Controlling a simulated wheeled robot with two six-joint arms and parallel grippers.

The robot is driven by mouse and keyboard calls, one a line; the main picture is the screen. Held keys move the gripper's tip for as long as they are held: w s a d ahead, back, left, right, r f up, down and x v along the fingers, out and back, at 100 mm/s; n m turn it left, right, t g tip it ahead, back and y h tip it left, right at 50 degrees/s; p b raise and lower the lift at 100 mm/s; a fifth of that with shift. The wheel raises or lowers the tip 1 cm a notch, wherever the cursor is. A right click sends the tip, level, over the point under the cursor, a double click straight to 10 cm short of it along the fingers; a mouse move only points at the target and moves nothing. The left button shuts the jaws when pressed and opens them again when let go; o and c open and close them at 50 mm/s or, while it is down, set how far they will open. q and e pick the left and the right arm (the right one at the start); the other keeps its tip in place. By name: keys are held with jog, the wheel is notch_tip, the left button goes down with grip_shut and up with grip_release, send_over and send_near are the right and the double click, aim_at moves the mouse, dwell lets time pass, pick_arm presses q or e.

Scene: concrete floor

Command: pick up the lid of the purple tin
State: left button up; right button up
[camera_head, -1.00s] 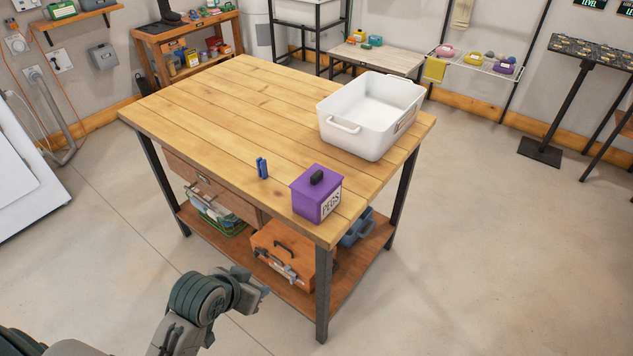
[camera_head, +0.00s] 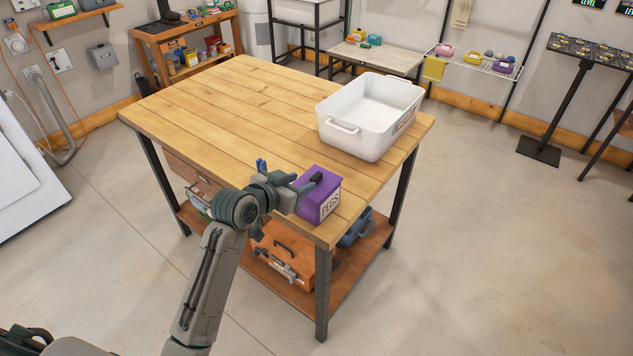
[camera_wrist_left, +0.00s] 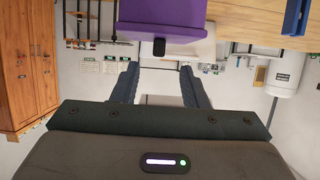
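The purple tin (camera_head: 319,206), labelled "PEGS", stands at the near edge of the wooden table (camera_head: 215,110). Its purple lid (camera_head: 330,181) is on, with a dark knob (camera_head: 317,177) on top. My left gripper (camera_head: 306,184) is beside the knob, over the tin's left side, and covers part of the tin and lid. In the left wrist view, which looks upside down, the two fingers (camera_wrist_left: 159,70) are spread apart. The knob (camera_wrist_left: 159,47) shows in line with the gap, just past the fingertips, with nothing gripped. My right gripper is not in view.
A blue peg (camera_head: 261,164) stands behind my left wrist, partly hidden. A white tub (camera_head: 342,139) sits at the table's back right. The left and middle of the tabletop are clear. An orange case (camera_head: 275,262) lies on the lower shelf.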

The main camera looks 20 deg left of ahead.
aim_at(312, 179)
pick_arm(q)
jog(key=p+x, duration=0.2)
jog(key=x, duration=0.2)
jog(key=shift+w+d, duration=0.25)
jog(key=shift+w, duration=0.05)
jog(key=shift+w+f, duration=0.2)
jog(key=shift+f, duration=0.1)
grip_shut()
